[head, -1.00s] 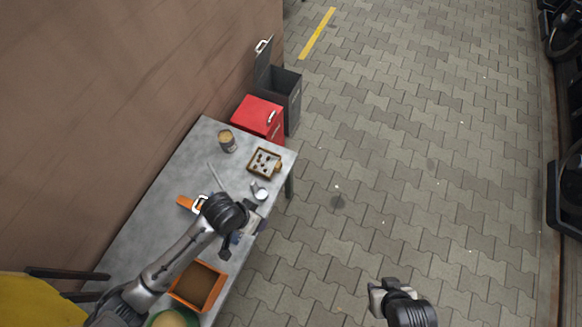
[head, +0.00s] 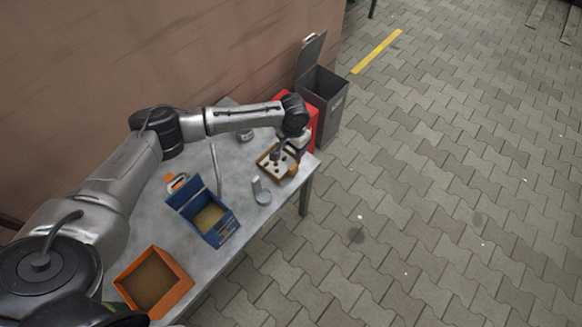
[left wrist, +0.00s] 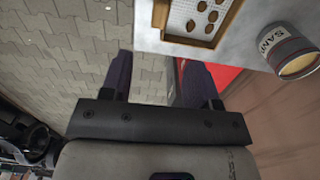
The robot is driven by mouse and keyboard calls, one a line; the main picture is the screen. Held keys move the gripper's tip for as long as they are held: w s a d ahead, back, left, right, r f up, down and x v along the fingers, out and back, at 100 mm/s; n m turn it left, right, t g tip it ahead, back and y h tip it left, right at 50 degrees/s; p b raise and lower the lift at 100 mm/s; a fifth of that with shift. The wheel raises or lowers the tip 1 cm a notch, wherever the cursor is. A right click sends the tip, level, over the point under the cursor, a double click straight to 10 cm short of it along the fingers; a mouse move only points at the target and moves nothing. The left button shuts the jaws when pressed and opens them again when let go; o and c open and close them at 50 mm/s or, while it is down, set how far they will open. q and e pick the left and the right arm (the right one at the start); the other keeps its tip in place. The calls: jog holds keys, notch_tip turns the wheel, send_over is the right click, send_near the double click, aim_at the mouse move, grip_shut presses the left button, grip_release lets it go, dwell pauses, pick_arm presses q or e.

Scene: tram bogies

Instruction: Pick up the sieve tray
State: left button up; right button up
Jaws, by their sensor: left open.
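The sieve tray (head: 267,170) is a small square tray with a wooden rim and dark lumps on a pale bottom. It lies on the grey table near its far right corner. In the left wrist view the sieve tray (left wrist: 229,22) is cut off by the top edge. My left gripper (head: 281,153) reaches down over the tray from its far side. In the left wrist view its two fingers (left wrist: 158,72) are apart, with nothing seen between them. My right gripper is not in view.
A metal scoop (head: 262,193), an open blue box (head: 223,232) and an orange box (head: 181,296) stand on the table. A tin (left wrist: 287,48) stands near the tray. A red box (head: 312,125) and an open grey bin (head: 328,105) are beyond.

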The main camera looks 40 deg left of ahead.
aim_at(293, 167)
pick_arm(q)
notch_tip(293, 167, down, 8)
jog(key=shift+f+b, duration=0.1)
jog(key=shift+b, duration=1.05)
jog(key=shift+f+b, duration=1.25)
jog(key=shift+f, duration=1.4)
jog(key=shift+c, duration=0.4)
jog(key=c, duration=0.9)
